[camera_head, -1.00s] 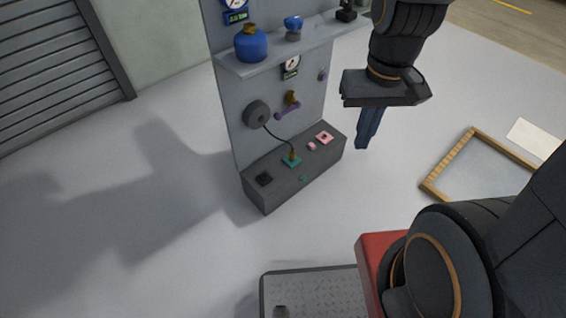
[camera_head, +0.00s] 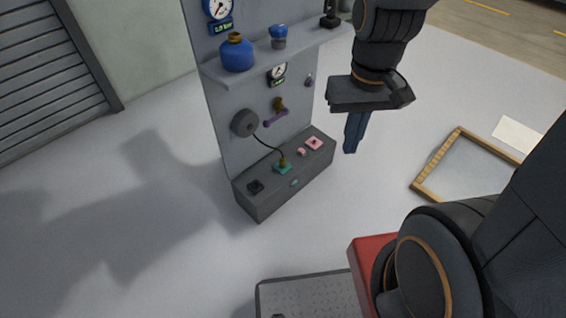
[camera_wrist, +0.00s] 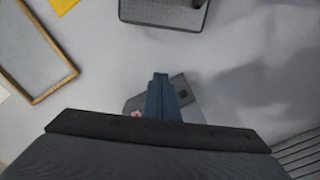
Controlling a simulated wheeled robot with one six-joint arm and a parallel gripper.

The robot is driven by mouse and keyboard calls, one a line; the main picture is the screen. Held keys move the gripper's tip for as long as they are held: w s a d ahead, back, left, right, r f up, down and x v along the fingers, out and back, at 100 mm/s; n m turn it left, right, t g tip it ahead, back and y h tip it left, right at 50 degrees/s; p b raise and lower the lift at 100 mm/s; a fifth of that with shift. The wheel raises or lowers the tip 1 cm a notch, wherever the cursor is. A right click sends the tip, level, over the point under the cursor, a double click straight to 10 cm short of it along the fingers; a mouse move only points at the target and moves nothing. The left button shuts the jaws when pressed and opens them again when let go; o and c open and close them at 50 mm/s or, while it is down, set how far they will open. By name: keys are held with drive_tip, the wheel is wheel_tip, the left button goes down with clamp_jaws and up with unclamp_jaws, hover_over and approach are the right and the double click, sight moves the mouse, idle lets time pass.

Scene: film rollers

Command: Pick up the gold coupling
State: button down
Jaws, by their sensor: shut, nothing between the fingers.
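A small gold coupling (camera_head: 283,161) stands on a teal pad (camera_head: 280,169) on top of the dark grey base box (camera_head: 262,203) of the panel. A thin dark cable (camera_head: 268,144) runs from it up to a round grey reel (camera_head: 244,123) on the panel. My gripper (camera_head: 349,150) points down, right of the base box and apart from the coupling. Its blue-grey fingers are shut and empty. In the wrist view the fingers (camera_wrist: 160,76) cover part of the box, and I cannot make out the coupling there.
The upright panel (camera_head: 222,125) carries a shelf (camera_head: 312,40) with a blue flask (camera_head: 237,53), and a purple-handled fitting with a gold part (camera_head: 278,105). Pink pieces (camera_head: 314,143) lie on the box. A wood-framed tray (camera_head: 435,166) lies right. Open floor surrounds the box.

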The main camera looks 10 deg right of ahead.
drive_tip(key=c, duration=2.2)
unclamp_jaws()
drive_tip(key=o, duration=0.8)
drive_tip(key=shift+n, duration=0.5)
drive_tip(key=w+f+b, duration=0.2)
drive_tip(key=f, duration=0.1)
drive_tip(key=w+f+b, duration=0.1)
drive_tip(key=w+b, duration=0.1)
drive_tip(key=shift+w+a+f, duration=0.1)
drive_tip(key=shift+a+f, duration=0.2)
drive_tip(key=shift+a, duration=0.1)
drive_tip(key=n+t+y+b, duration=0.3)
drive_tip(key=n+b, duration=0.8)
drive_tip(key=b, duration=2.3)
hover_over(284, 158)
drive_tip(key=s+d, duration=0.2)
wheel_tip(284, 158, down, 50)
drive_tip(key=shift+w+a+f+g+y+b, duration=0.2)
drive_tip(key=shift+f+b, duration=0.15)
drive_tip(key=shift+f, duration=0.4)
drive_tip(key=shift+w+a+f+g+y+b, duration=0.1)
drive_tip(key=shift+w+f+g+y+b, duration=0.2)
drive_tip(key=shift+f, duration=0.4)
drive_tip(key=shift+w+b+x, duration=0.15)
drive_tip(key=shift+b+x, duration=0.55)
drive_tip(key=shift+x, duration=0.5)
drive_tip(key=shift+w+b+x, duration=0.15)
drive_tip(key=shift+b+x, duration=0.5)
drive_tip(key=shift+x, duration=0.5)
